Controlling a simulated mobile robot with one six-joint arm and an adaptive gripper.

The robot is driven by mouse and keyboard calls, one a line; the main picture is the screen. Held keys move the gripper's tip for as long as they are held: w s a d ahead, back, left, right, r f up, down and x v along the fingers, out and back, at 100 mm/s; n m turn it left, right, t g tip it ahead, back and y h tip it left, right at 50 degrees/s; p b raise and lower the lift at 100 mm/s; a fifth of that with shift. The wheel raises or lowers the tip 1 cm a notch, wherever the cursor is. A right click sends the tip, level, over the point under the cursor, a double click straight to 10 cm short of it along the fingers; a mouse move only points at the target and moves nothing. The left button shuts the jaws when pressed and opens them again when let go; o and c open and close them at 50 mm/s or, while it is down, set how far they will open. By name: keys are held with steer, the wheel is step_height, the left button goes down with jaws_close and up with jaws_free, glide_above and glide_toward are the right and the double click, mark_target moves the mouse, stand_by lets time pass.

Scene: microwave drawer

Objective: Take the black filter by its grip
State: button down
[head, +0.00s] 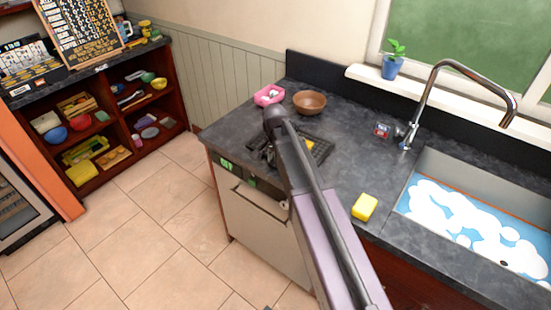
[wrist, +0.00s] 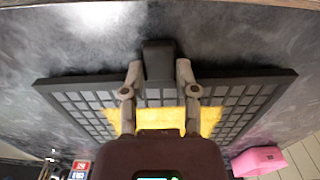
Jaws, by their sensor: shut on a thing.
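The black filter (head: 319,150) is a flat dark grid on the grey counter (head: 345,180), partly hidden behind my arm in the head view. In the wrist view, the filter (wrist: 262,92) spreads wide across the picture, and its black grip (wrist: 158,60) sticks out from the middle of its edge. My gripper (wrist: 158,68) has one finger on each side of the grip and is shut on it. A yellow patch (wrist: 210,120) shows on the grid below the fingers. I cannot tell whether the filter touches the counter or is slightly raised.
A brown bowl (head: 310,102) and a pink container (head: 268,95) stand behind the filter. A yellow sponge (head: 365,207) lies near the sink (head: 445,165) with its tall faucet (head: 430,85). Below the counter is a pale appliance front (head: 262,235). The floor at left is clear.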

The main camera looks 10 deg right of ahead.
steer(key=shift+r+p, duration=1.25)
steer(key=shift+r, duration=0.2)
steer(key=s+d+r+p, duration=0.1)
steer(key=s, duration=1.5)
steer(key=shift+d+r, duration=0.2)
steer(key=shift+d, duration=0.05)
